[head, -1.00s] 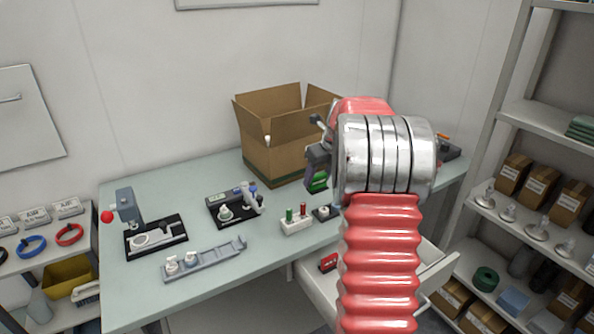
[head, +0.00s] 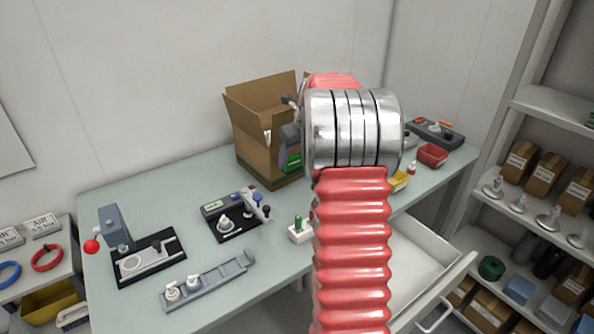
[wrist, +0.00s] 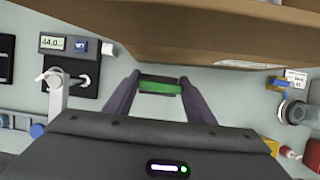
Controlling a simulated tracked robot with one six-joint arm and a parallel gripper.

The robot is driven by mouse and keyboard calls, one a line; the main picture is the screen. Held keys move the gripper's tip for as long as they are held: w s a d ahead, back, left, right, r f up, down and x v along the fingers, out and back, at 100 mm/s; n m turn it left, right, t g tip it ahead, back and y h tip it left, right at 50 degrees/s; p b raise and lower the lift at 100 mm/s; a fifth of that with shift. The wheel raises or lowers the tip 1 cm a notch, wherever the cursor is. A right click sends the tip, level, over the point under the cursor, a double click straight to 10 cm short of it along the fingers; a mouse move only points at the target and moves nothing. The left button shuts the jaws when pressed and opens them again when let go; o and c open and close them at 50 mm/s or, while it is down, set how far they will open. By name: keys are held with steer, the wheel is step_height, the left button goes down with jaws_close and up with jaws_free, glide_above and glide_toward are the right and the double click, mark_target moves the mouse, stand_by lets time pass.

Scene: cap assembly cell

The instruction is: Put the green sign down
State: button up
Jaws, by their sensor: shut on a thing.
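The green sign (wrist: 160,87) is between the two dark fingers of my gripper (wrist: 161,81) in the wrist view. My gripper is shut on it. In the head view the green sign (head: 293,160) shows as a small green patch at my gripper (head: 291,144), in front of the cardboard box's right side. The sign appears held above the table, but its exact height is hard to tell. My arm hides part of the table behind it.
The open cardboard box (head: 255,150) stands close by; its wall (wrist: 200,30) spans the top of the wrist view. A white drawer (head: 437,245) is open. The front-left tabletop has free room.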

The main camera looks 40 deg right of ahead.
mark_target(295, 168)
steer(key=shift+s+d, duration=0.1)
steer(key=shift+d, duration=0.05)
steer(key=shift+f, duration=2.5)
steer(key=shift+f, duration=0.1)
steer(key=shift+f, duration=2.4)
steer(key=o, duration=1)
steer(key=shift+o, duration=0.2)
